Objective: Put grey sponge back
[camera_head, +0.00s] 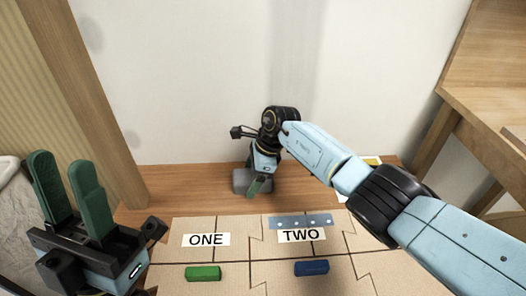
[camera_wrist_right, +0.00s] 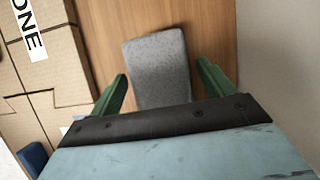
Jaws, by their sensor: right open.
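The grey sponge (camera_head: 239,181) lies on the wooden shelf at the foot of the wall in the head view. It also shows in the right wrist view (camera_wrist_right: 157,68), between the two green fingers. My right gripper (camera_head: 256,187) is over the sponge, pointing down, open, with one finger on each side of it. In the right wrist view the gripper (camera_wrist_right: 160,88) shows gaps between fingers and sponge. My left gripper (camera_head: 65,178) is at the left with its green fingers up, apart and empty.
Cardboard boxes labelled ONE (camera_head: 206,240) and TWO (camera_head: 301,235) stand in front of the shelf (camera_head: 170,186). A green block (camera_head: 203,273), a blue block (camera_head: 312,268) and a grey-blue strip (camera_head: 300,221) lie on them. A wooden table (camera_head: 490,95) is at the right.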

